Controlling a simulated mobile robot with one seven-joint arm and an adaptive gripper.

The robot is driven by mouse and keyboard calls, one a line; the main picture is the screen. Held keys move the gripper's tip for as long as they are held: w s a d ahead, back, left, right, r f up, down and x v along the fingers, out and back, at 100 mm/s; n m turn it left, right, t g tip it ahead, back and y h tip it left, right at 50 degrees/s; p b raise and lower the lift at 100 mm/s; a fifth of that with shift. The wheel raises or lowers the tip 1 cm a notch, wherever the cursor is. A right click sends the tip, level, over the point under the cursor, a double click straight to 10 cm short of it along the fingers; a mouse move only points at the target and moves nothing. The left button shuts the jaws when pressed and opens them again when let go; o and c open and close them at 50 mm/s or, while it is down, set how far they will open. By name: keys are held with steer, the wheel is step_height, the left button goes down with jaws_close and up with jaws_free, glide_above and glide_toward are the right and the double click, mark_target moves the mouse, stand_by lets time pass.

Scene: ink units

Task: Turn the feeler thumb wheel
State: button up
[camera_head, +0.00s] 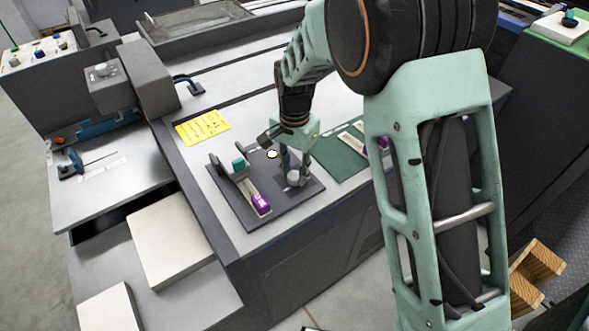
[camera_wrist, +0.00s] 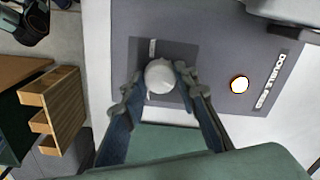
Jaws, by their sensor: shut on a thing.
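The feeler thumb wheel is a pale round knob (camera_wrist: 160,75) on a dark grey plate (camera_wrist: 150,48) in the wrist view. It also shows, partly covered, in the head view (camera_head: 294,179) near the right part of the dark panel (camera_head: 244,209). My gripper (camera_wrist: 159,79) has one finger on each side of the knob, and is shut on it. In the head view my gripper (camera_head: 295,171) reaches down to the panel from above. Any mark on the knob's top is too small to read.
A lit white lamp (camera_wrist: 239,84) sits beside a "DOUBLE FEED" label (camera_wrist: 279,81). A yellow note (camera_head: 203,126) lies behind, and a green mat (camera_head: 339,163) to the right.

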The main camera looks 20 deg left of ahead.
mark_target(295, 175)
steer(key=shift+m, duration=0.6)
steer(key=o, duration=1.2)
steer(key=shift+c, duration=0.2)
step_height(295, 175, up, 12)
